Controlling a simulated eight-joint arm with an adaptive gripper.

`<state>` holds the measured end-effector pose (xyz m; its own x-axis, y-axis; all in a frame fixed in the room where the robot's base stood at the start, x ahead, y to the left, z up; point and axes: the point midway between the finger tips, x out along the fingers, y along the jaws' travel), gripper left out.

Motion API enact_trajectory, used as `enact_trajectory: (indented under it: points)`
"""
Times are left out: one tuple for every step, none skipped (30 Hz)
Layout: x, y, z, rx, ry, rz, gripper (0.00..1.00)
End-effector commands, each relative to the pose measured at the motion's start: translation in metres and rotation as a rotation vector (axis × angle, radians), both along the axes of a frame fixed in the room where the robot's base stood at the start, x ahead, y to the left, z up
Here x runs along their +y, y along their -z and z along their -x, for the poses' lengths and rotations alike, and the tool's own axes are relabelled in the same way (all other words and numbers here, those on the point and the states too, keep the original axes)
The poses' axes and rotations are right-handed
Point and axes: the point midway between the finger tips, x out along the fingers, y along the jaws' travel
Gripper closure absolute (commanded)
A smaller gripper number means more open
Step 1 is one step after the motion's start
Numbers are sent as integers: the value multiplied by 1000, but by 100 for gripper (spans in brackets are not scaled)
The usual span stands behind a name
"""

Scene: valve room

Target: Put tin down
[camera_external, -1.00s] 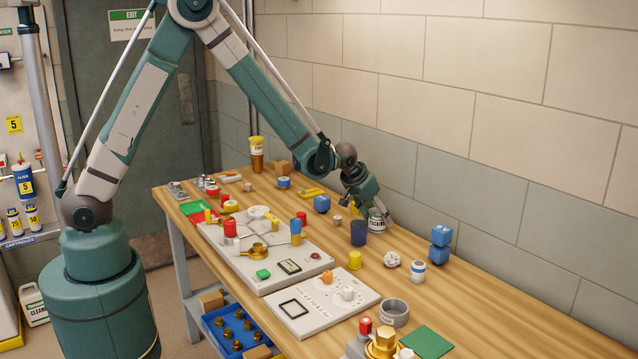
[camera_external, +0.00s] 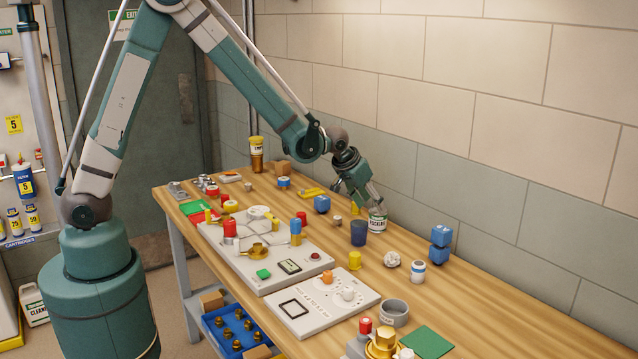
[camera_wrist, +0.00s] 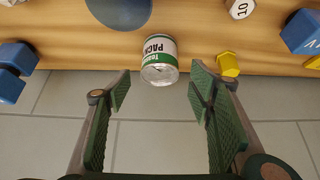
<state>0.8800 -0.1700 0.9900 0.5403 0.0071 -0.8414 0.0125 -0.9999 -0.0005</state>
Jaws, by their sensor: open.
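The tin (camera_external: 377,222) is a small white and green can with a printed label. It stands upright on the wooden table (camera_external: 480,290) near the wall side. In the wrist view the tin (camera_wrist: 159,60) sits just beyond my fingertips, centred between them. My gripper (camera_wrist: 160,85) is open and empty, its two green finger pads spread apart. In the external view my gripper (camera_external: 370,202) is just above and left of the tin, angled down towards it.
A dark blue cup (camera_external: 359,233) stands close in front of the tin. The tiled wall runs close behind.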

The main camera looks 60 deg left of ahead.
Motion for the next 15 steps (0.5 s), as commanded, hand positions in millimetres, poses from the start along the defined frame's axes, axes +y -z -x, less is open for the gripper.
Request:
enact_trajectory:
  points:
    - [0,-5,3,0,0,0,47]
    - [0,-8,5,0,0,0,47]
    - [0,-12,8,0,0,0,47]
    - [0,-15,9,0,1,-1,47]
    - [0,-17,11,0,1,-1,47]
    - [0,-21,13,0,1,-1,47]
    - [0,-23,15,0,0,0,47]
    - [0,-26,17,0,0,0,47]
    - [-1,-29,19,0,0,0,47]
    - [-1,-31,20,0,0,0,47]
    - [-1,-33,21,0,0,0,47]
    - [-1,-36,23,0,0,0,47]
    - [-1,-38,24,0,0,0,47]
    - [-1,-39,25,0,0,0,47]
    - [-1,-41,26,0,0,0,47]
